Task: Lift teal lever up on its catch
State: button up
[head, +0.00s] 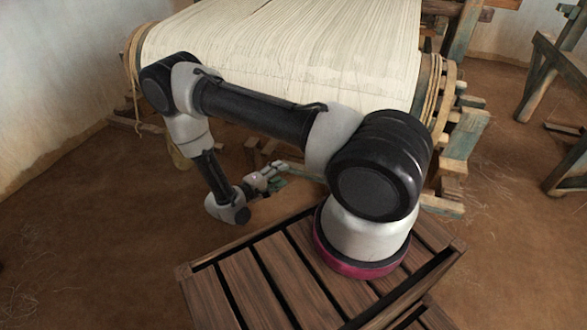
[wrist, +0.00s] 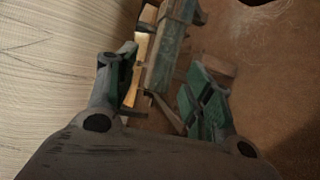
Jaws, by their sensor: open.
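My gripper (head: 280,175) hangs low in front of the loom, below the warp's near end in the head view. In the wrist view my gripper (wrist: 163,62) is open, its two green-padded fingers apart and nothing held between them. A worn teal wooden bar (wrist: 172,45) shows beyond the fingertips in the wrist view, apart from them as far as I can see. I cannot tell whether this bar is the lever or part of the loom frame. No lever or catch can be made out for sure in the head view, where my arm hides part of the loom's front.
The cream warp (head: 290,40) covers the loom top and also fills the left of the wrist view (wrist: 50,70). Worn teal loom timbers (head: 468,130) stick out at the right. A wooden frame (head: 560,75) stands farther right. The earth floor (head: 100,240) at left is clear.

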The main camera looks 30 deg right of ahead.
aim_at(290, 170)
jog(key=shift+d+f, duration=0.35)
jog(key=x, duration=0.7)
